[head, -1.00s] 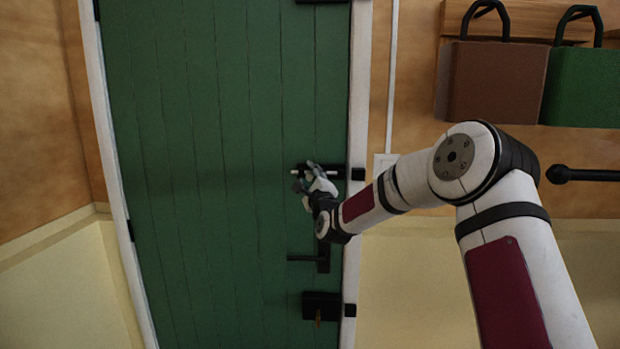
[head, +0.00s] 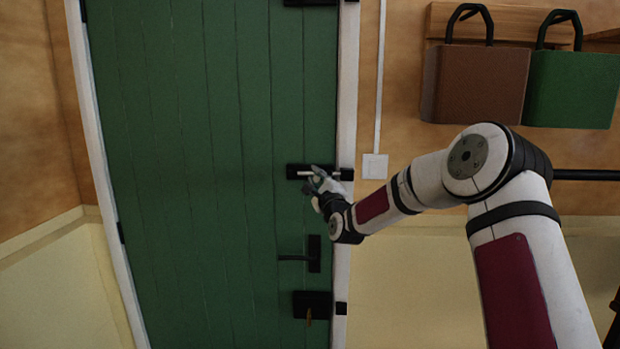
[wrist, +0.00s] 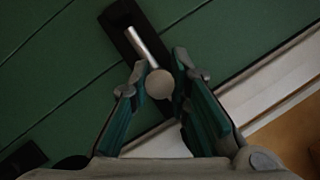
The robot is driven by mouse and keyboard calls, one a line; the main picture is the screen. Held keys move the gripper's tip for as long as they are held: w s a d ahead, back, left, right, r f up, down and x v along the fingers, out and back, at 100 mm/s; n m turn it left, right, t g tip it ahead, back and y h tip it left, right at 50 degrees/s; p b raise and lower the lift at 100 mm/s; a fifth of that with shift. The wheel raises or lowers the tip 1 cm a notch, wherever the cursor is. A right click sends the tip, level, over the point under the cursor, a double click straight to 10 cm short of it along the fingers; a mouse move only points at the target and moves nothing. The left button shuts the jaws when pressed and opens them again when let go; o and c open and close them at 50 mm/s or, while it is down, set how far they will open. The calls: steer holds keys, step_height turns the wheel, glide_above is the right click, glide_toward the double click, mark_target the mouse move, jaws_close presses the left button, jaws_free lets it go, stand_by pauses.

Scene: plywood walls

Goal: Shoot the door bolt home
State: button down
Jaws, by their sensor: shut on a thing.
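The door bolt has a black backplate (head: 292,171) on the green door (head: 210,150), with a pale metal rod (head: 304,173) lying level across it. The black keeper (head: 347,174) sits on the white frame to the right. The rod reaches close to the keeper; I cannot tell whether it is inside. My gripper (head: 318,180) is at the bolt. In the wrist view, my gripper (wrist: 160,82) is shut on the round, pale bolt knob (wrist: 159,85), with a finger on each side. The rod (wrist: 147,46) runs up-left from behind the knob. The fingers hide part of the bolt.
Below the bolt are a black door handle (head: 297,257) and a black lock box (head: 312,304) with a key. A light switch (head: 375,166) is on the wall right of the frame.

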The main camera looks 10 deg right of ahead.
steer(key=shift+d, duration=0.25)
steer(key=c, duration=1.5)
jaws_free()
steer(key=v, duration=1.2)
